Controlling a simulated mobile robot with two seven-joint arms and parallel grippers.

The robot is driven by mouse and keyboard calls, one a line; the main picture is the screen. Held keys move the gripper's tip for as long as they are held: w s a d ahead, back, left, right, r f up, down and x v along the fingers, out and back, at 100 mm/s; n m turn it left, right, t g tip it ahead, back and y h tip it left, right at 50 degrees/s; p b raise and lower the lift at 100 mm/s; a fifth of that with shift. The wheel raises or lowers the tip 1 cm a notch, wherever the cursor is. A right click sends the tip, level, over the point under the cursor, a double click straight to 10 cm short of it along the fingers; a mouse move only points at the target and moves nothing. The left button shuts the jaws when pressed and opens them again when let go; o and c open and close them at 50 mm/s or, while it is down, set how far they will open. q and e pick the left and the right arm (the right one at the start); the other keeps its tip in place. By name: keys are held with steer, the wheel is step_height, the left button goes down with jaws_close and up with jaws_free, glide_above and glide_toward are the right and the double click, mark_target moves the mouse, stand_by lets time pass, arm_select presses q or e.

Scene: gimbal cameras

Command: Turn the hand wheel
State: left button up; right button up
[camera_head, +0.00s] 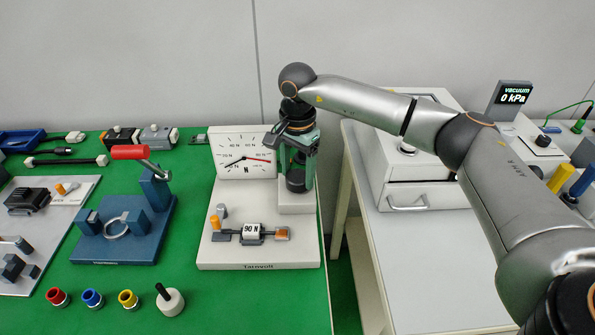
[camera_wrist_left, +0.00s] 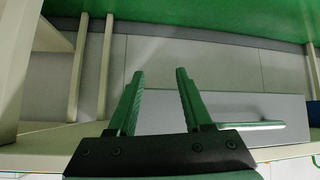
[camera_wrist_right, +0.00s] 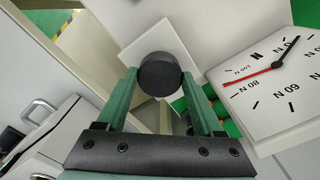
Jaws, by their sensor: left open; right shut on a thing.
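The hand wheel (camera_head: 296,181) is a dark round knob on the right side of the white Tarnvolt force tester (camera_head: 225,258). My right gripper (camera_head: 296,165) reaches down to it from above, with its green fingers shut on it. In the right wrist view, the round black top of the hand wheel (camera_wrist_right: 160,74) sits between the two fingertips. The tester's dial (camera_head: 243,152) has a black needle and a red needle. A block marked 90 N (camera_head: 252,231) sits in a holder on its base. My left gripper (camera_wrist_left: 160,74) is open and empty; it is outside the head view.
A blue fixture with a red-handled lever (camera_head: 128,152) stands left of the tester. Several coloured rings and a white knob with a black stem (camera_head: 169,299) lie in front on the green mat (camera_head: 225,308). A white drawer cabinet (camera_head: 420,190) stands right, beyond a gap between tables.

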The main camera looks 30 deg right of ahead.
mark_target(298, 176)
steer(key=n, duration=0.5)
steer(key=shift+n, duration=0.3)
steer(key=n, duration=0.4)
steer(key=shift+n+b, duration=0.3)
steer(key=shift+n, duration=0.1)
steer(key=o, duration=1.4)
step_height(298, 176, up, 13)
steer(key=shift+f, duration=0.2)
steer(key=shift+p, duration=0.35)
